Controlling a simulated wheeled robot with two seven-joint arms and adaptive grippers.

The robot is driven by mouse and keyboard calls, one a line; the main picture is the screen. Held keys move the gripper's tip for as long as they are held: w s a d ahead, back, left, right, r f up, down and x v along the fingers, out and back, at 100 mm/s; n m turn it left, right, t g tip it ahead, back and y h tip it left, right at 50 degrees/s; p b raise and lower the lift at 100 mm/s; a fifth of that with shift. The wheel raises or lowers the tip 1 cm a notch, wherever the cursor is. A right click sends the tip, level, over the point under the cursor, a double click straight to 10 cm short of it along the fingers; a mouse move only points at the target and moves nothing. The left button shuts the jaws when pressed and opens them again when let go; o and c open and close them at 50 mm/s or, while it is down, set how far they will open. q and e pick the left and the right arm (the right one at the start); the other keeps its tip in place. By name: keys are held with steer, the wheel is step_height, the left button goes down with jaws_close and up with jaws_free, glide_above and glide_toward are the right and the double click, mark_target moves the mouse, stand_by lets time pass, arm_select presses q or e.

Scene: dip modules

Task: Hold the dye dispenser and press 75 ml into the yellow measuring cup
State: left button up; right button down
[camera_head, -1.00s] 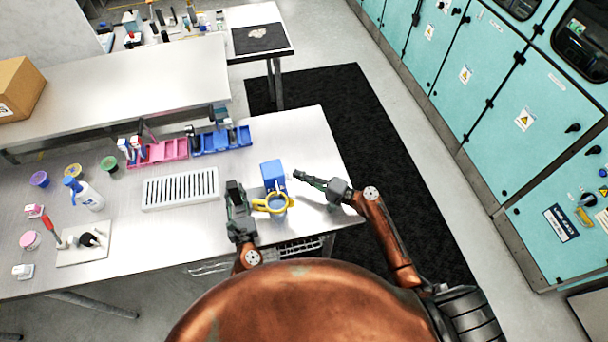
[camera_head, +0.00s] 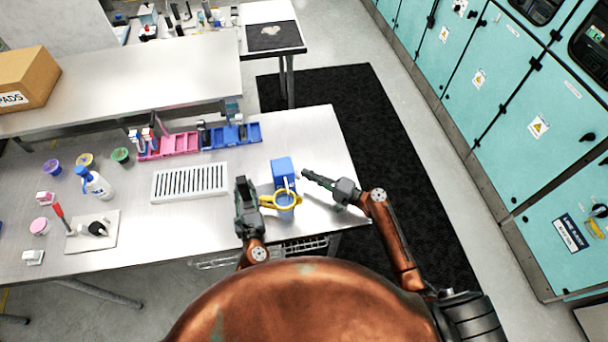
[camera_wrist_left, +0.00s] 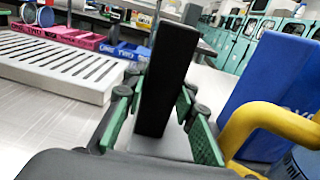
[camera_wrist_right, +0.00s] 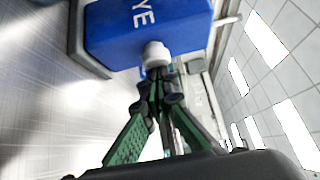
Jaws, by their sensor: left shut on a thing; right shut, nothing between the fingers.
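The dye dispenser (camera_head: 283,168) is a blue box marked "YE" in the right wrist view (camera_wrist_right: 150,30). It stands upright on the table. The yellow measuring cup (camera_head: 284,196), with blue in its body, is just in front of it; its yellow handle also shows in the left wrist view (camera_wrist_left: 265,118). My left gripper (camera_head: 242,184) is shut on a black upright block (camera_wrist_left: 168,75) left of the blue box; I cannot tell whether they are joined. My right gripper (camera_head: 305,173) is shut and empty, its tips at the dispenser's white knob (camera_wrist_right: 155,55); contact is unclear.
A white slotted rack (camera_head: 190,183) lies left of my left gripper. Pink (camera_head: 175,146) and blue (camera_head: 230,136) trays stand behind. A white bottle (camera_head: 95,184), small cups and a board (camera_head: 92,232) are farther left. The table's right edge is close to my right arm.

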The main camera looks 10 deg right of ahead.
steer(key=shift+w+d, duration=0.15)
steer(key=shift+d, duration=1.05)
arm_select(q)
steer(key=shift+a, duration=0.15)
arm_select(e)
steer(key=v, duration=1)
steer(key=shift+a, duration=0.1)
arm_select(q)
steer(key=o, duration=0.8)
steer(key=shift+o, duration=0.2)
steer(key=shift+s+d+p, duration=0.2)
steer(key=shift+s+p, duration=0.3)
steer(key=shift+s, duration=4)
arm_select(e)
steer(key=shift+r, duration=0.5)
